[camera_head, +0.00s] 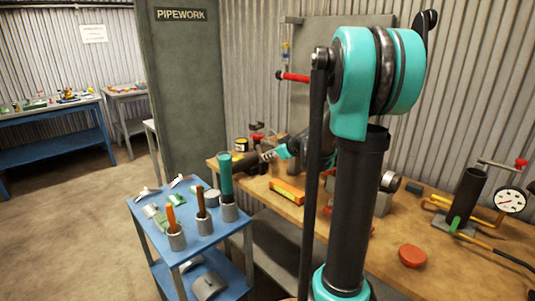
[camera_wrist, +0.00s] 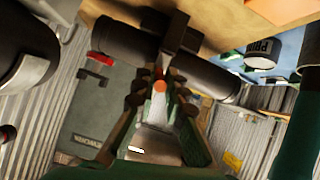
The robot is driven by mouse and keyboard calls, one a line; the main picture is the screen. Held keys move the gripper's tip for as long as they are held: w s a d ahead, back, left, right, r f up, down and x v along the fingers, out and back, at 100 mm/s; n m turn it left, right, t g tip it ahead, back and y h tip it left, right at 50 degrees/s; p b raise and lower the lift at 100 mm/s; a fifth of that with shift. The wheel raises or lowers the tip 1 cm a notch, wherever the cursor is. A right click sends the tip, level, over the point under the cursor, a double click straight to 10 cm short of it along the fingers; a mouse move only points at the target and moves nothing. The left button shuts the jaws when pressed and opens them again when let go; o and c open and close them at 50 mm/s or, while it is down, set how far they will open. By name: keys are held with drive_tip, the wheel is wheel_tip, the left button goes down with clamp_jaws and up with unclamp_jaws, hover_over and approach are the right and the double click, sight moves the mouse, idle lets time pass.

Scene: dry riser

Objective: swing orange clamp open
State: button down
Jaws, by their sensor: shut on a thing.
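In the wrist view, my gripper (camera_wrist: 159,78) has its two ridged dark-green fingers on either side of a small piece with an orange end, seemingly part of the orange clamp (camera_wrist: 159,86). The fingers are shut on it. A black pipe (camera_wrist: 125,42) runs across just beyond the fingertips, with a dark block around or against it at its middle. Most of the clamp is hidden by the fingers, so I cannot tell whether it is open. In the head view, my gripper (camera_head: 268,155) is small, at the back left of the workbench, beside the dark pipe (camera_head: 240,163).
A red-handled valve (camera_head: 295,77) is on the back panel. Floor at left is clear.

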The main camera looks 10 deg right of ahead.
drive_tip(key=shift+s+d+f+t+y, duration=0.2)
drive_tip(key=shift+f+t+y, duration=0.1)
drive_tip(key=shift+t, duration=0.3)
drive_tip(key=c, duration=1.6)
unclamp_jaws()
drive_tip(key=shift+o, duration=0.2)
drive_tip(key=shift+s, duration=0.1)
drive_tip(key=s+d, duration=0.6)
drive_tip(key=s, duration=0.5)
drive_tip(key=shift+d+r, duration=0.2)
drive_tip(key=shift+d, duration=0.2)
